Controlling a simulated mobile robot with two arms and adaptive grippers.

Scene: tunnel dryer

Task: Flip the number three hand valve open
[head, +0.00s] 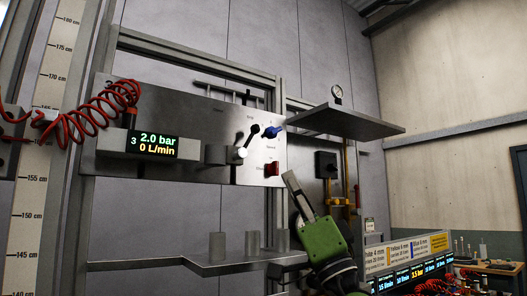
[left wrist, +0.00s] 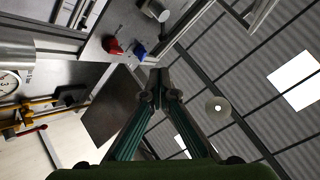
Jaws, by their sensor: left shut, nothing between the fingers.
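A grey panel (head: 190,115) carries a display (head: 151,145) reading 3, 2.0 bar and 0 L/min. To its right sit a black lever (head: 252,131), a blue handle (head: 273,131) and a red knob (head: 271,169). Their labels are too small to read, so I cannot tell which is the hand valve. My left gripper (head: 290,177) is shut and empty, just right of and below the red knob, apart from the panel. In the left wrist view its fingertips (left wrist: 158,76) meet, with the blue handle (left wrist: 138,50) and red knob (left wrist: 113,47) beyond them. My right gripper is out of view.
A flat shelf plate (head: 345,122) juts out right of the panel, with a gauge (head: 337,93) above it. A lower shelf (head: 205,264) holds several grey cylinders. A coiled red hose (head: 95,112) hangs at the left. Space in front of the panel is free.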

